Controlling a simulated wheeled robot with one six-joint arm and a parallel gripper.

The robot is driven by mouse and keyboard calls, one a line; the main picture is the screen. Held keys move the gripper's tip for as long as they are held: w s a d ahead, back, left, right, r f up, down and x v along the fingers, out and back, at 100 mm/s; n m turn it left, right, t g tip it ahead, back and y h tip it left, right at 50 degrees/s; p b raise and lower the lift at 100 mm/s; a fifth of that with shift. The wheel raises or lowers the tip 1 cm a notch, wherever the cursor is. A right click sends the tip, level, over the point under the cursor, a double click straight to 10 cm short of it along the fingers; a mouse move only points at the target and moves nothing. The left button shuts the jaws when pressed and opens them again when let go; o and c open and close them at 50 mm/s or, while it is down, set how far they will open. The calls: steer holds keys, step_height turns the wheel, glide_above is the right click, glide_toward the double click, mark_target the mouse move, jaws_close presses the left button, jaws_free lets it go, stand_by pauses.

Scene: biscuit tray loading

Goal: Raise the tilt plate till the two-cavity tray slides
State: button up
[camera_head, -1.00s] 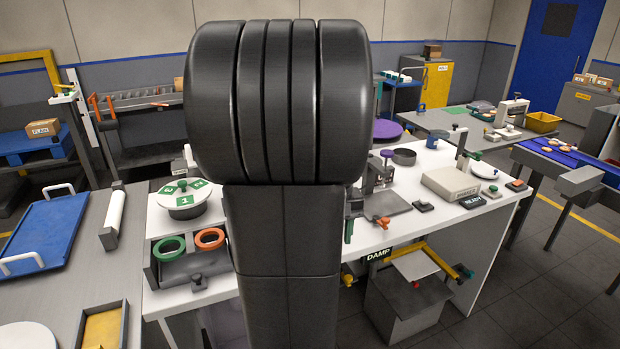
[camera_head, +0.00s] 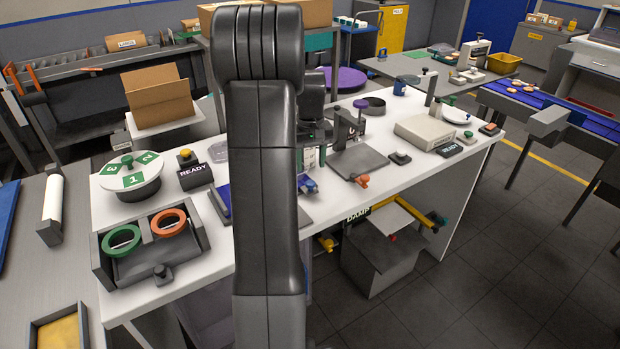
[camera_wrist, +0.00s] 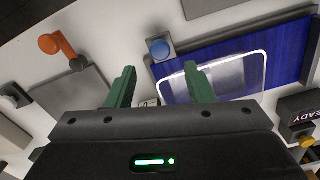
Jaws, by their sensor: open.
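A dark blue plate (camera_wrist: 295,50) lies on the white bench in the wrist view, with a blue knob (camera_wrist: 160,48) at its corner; I take it for the tilt plate. It looks flat. A clear, see-through tray (camera_wrist: 235,75) lies over its lower part; I cannot make out its cavities. My gripper (camera_wrist: 160,72) is open and empty, its green fingers apart above the bench. The knob shows beyond the gap and the tray is partly behind the right finger. In the head view my arm hides most of the plate (camera_head: 222,203); the blue knob (camera_head: 308,184) shows right of the arm.
A grey plate with an orange knob (camera_head: 362,181) lies to the right. A READY sign (camera_head: 195,177), a yellow button (camera_head: 186,157) and a numbered white disc (camera_head: 130,178) stand left. A holder with green and orange rings (camera_head: 160,255) is nearer. Floor at front right is clear.

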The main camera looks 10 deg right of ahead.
mark_target(310, 182)
step_height(310, 182, down, 7)
steer(key=shift+r+p, duration=0.15)
steer(key=shift+p, duration=0.15)
jaws_close()
